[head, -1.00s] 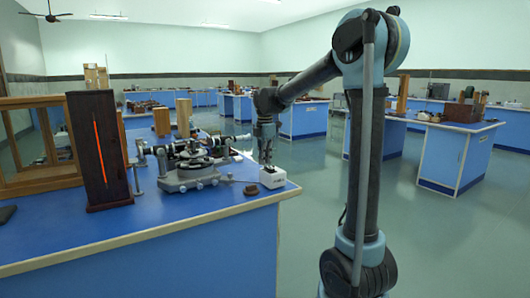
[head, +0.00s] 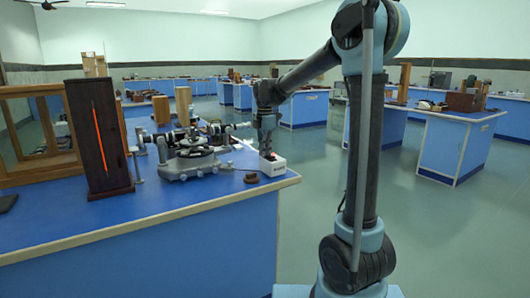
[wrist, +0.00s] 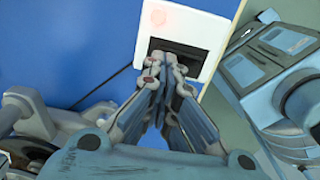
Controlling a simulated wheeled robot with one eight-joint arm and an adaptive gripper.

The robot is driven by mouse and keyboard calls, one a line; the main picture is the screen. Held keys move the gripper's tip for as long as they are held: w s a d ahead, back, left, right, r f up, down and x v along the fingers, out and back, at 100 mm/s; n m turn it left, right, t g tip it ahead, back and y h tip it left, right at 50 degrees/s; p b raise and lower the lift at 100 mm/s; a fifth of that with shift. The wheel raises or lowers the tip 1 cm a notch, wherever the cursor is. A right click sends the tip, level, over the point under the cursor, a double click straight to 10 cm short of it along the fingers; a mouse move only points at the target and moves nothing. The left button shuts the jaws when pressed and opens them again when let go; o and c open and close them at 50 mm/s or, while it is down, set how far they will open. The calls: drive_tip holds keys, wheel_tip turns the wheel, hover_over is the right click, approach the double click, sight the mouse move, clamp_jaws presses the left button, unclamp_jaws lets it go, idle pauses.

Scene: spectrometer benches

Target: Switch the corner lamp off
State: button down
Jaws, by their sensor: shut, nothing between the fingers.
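A tall dark wooden lamp housing (head: 100,150) stands on the near blue bench in the head view, with a lit orange slit (head: 98,133) down its front. A small white switch box (head: 276,168) sits at the bench's right corner. It also shows in the wrist view (wrist: 207,28), with a dark recess in its top and a faded reddish round mark (wrist: 158,17). My gripper (head: 267,152) is shut and empty, pointing down at the box. In the wrist view its fingertips (wrist: 162,66) overlap the edge of the recess; I cannot tell whether they touch it. The fingers hide part of the recess.
A metal spectrometer (head: 190,155) stands just left of the switch box, close to my gripper. A small brown object (head: 251,178) lies in front of the box. A wooden glass-sided case (head: 38,135) is at the far left. Open floor (head: 330,180) lies right of the bench.

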drive_tip(key=shift+s+d+r, duration=0.25)
drive_tip(key=shift+s+d, duration=0.2)
drive_tip(key=shift+s, duration=0.1)
wheel_tip(320, 180, up, 14)
drive_tip(key=w+a, duration=0.1)
drive_tip(key=shift+w+f, duration=0.15)
drive_tip(key=shift+w, duration=0.2)
idle(0.3)
